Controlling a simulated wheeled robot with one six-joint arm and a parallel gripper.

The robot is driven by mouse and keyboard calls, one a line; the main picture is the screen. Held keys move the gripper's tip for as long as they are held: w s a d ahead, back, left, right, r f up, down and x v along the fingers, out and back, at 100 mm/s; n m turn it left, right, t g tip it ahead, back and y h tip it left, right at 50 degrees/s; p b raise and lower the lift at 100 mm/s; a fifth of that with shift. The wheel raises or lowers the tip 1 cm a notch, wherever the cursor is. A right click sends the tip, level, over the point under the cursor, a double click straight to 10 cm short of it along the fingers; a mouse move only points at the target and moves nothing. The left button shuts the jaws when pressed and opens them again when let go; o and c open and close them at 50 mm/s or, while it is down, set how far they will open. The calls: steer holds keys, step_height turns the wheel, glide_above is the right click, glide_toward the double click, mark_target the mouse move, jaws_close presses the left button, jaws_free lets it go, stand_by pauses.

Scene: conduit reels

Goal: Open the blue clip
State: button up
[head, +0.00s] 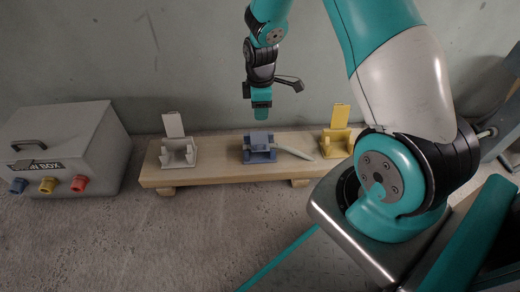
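The blue clip (259,153) sits in the middle of a wooden board (220,172), and its lid looks folded down, unlike the clips beside it. A pale, rod-like piece (295,152) sticks out from its right side and lies along the board. My gripper (261,112) hangs pointing down just above the blue clip, apparently with a gap between them. It is seen too small and edge-on to tell whether its fingers are apart. I see nothing held in it.
A white clip (178,154) with its lid upright stands on the board's left. A yellow clip (338,138) with its lid upright is on the right, near my arm. A grey box (70,140) with coloured plugs stands further left. A wall is close behind the board.

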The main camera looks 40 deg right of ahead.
mark_target(260, 144)
step_height(260, 144, down, 16)
steer(key=b, duration=0.8)
steer(key=shift+r+b, duration=0.2)
steer(key=shift+b, duration=0.15)
steer(key=shift+c, duration=0.4)
jaws_close()
